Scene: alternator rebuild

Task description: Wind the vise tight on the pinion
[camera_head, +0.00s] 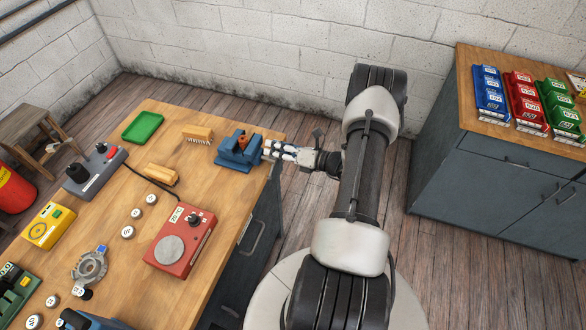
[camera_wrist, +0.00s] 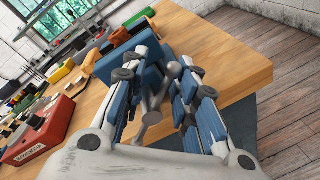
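The blue vise (camera_head: 236,158) stands at the table's right edge near the wall, with an orange-brown piece, seemingly the pinion (camera_head: 243,142), between its jaws. The vise body (camera_wrist: 125,55) also shows beyond my fingers in the wrist view. My gripper (camera_head: 272,150) reaches in from the right, level with the vise's handle side. In the wrist view, the grey vise handle (camera_wrist: 154,103) with rounded ends lies between the fingers of my gripper (camera_wrist: 172,72). The fingers converge and appear shut on it, though the exact contact is partly hidden. Whether the jaws press the pinion cannot be told.
A cabinet (camera_head: 480,180) with coloured bins stands right.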

